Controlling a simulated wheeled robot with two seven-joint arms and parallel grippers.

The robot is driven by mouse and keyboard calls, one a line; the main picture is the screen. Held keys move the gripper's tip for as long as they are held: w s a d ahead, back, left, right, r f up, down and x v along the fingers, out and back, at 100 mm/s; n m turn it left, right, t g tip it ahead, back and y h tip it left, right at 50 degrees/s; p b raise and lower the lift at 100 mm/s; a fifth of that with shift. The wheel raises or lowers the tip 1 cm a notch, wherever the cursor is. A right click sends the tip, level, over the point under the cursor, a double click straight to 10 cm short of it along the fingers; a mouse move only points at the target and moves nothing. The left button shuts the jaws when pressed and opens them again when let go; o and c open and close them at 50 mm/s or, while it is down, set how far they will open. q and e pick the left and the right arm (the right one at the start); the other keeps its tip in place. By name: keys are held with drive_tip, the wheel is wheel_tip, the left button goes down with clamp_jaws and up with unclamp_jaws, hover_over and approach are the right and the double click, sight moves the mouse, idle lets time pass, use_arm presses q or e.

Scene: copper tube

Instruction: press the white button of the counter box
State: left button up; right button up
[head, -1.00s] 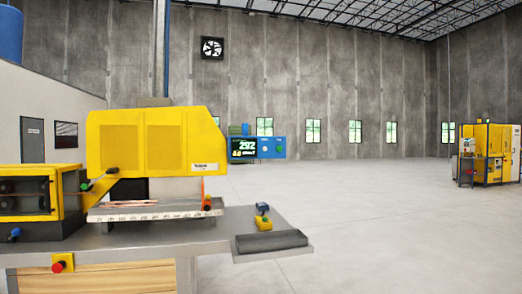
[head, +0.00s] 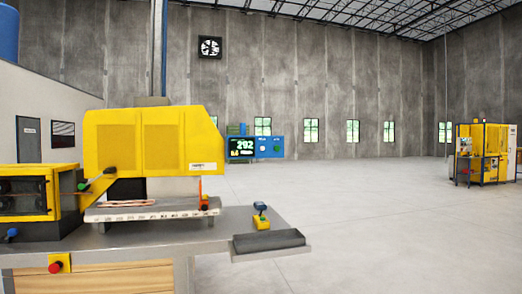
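A green button (head: 277,148) sits further right on the same face. Neither of my grippers is in view, and nothing covers the front of the box.
The yellow machine (head: 140,138) stands on a grey bench (head: 215,226) at the left. A dark tray (head: 268,241) and a small yellow-and-blue item (head: 262,217) lie at the bench's right end. Grey floor (head: 390,225) is open to the right. Another yellow machine (head: 483,150) stands far right.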

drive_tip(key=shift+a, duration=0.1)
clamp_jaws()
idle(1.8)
